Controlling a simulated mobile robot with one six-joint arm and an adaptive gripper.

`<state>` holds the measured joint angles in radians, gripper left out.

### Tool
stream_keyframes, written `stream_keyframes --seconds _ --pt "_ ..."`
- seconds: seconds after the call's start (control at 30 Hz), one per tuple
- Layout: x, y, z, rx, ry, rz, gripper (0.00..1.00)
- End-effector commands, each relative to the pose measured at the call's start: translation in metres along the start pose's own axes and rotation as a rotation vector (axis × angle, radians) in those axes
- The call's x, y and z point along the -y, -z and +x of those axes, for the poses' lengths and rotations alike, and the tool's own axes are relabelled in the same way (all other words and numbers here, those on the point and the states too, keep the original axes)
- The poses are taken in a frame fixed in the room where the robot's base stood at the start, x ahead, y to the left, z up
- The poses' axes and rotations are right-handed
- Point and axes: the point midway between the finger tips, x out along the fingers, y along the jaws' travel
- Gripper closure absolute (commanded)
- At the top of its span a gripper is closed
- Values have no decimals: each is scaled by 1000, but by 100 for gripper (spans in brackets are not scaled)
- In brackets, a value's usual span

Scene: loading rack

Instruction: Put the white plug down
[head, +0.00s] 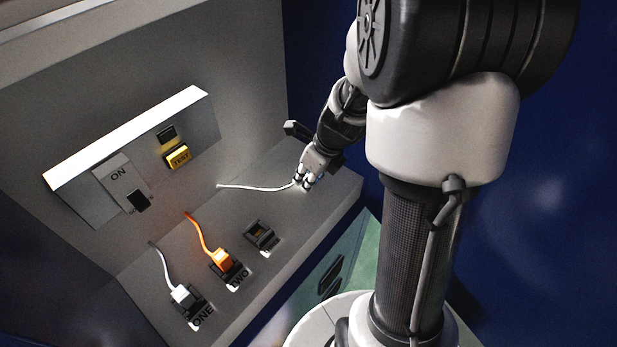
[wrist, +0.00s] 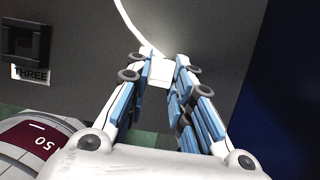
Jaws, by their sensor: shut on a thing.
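The white plug (wrist: 161,74) is between the fingertips of my gripper (wrist: 162,72) in the wrist view, and the gripper is shut on it. In the head view my gripper (head: 307,179) is at the right end of the grey ledge, close over its surface. The white cable (head: 255,187) runs from the plug leftward to the back of the ledge. I cannot tell whether the plug touches the ledge. In the head view the fingers mostly hide the plug.
Socket THREE (head: 260,235) is empty, left of my gripper. An orange plug (head: 222,259) sits in socket TWO and a pale plug (head: 182,294) in socket ONE. A panel behind has an ON switch (head: 121,180) and a yellow TEST button (head: 178,156). The ledge around my gripper is clear.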

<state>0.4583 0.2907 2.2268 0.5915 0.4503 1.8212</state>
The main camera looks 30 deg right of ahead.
Motion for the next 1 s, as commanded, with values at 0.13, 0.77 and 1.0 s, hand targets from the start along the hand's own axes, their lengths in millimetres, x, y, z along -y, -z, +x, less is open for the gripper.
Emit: stream_keyframes --seconds 0.13,0.77,1.0 --pt "0 1 3 0 0 0 100" --pt "0 0 1 0 0 0 59" --pt "1 -2 -33 2 3 1 59"
